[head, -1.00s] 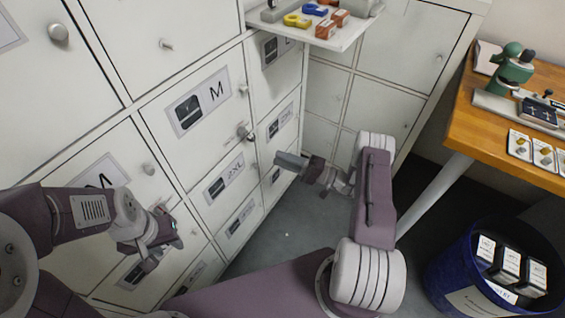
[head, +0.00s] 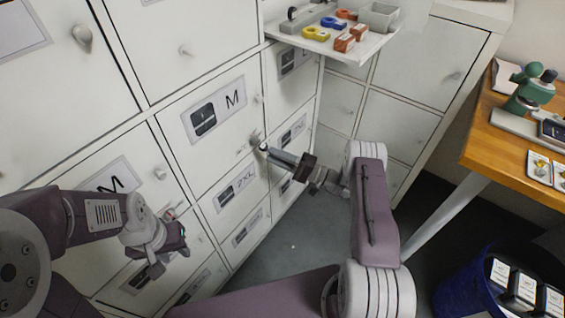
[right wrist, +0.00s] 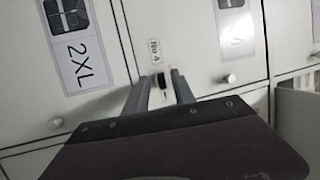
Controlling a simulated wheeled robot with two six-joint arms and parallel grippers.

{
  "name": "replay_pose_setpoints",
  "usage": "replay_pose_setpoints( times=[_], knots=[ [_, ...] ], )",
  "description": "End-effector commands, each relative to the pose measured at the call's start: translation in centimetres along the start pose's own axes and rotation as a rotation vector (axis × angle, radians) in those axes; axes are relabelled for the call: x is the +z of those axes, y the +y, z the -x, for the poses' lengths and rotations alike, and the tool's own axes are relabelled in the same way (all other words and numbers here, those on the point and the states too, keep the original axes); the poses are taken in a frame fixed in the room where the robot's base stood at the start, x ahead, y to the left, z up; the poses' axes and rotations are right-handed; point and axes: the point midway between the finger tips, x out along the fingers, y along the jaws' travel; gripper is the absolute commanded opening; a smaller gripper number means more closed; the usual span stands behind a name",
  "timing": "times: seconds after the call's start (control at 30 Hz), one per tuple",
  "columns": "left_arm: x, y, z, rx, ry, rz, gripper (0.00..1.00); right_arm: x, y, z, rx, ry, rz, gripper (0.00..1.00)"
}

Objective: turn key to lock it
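My right gripper (head: 268,150) is at the lock by the M door (head: 214,110). In the right wrist view its two fingers (right wrist: 160,84) stand apart on either side of the key, with a gap between them. The key's exact turn is too small to tell. My left gripper (head: 172,240) hangs in front of the lower locker doors at the left, away from the key; its opening is unclear.
A shelf (head: 345,50) with coloured small items juts out above my right arm. A wooden desk (head: 500,150) with a green device (head: 530,92) is at the right. A blue bin (head: 465,285) with boxes stands below. The floor between is clear.

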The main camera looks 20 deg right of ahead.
Motion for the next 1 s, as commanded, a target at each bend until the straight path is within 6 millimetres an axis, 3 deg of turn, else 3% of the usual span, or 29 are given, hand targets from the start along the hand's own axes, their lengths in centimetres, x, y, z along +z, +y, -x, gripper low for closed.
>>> replay_pose_setpoints(
  times=[0.4,0.77,0.87,1.0],
  knots=[
    [0.1,0.0,-1.0,0.000,0.000,0.000,0.36,-0.9,0.0,-3.0,-0.001,-0.002,0.001,0.31],
    [0.1,0.0,-1.1,0.000,0.000,0.000,0.36,-1.0,0.0,-3.2,0.000,-0.001,0.000,0.31],
    [0.1,0.0,-1.1,0.000,0.000,0.000,0.36,-1.0,0.0,-3.2,0.000,-0.001,0.000,0.03],
    [0.1,0.0,-1.1,0.000,0.000,0.000,0.36,-1.0,0.0,-3.2,0.000,-0.001,0.000,0.00]
  ],
)
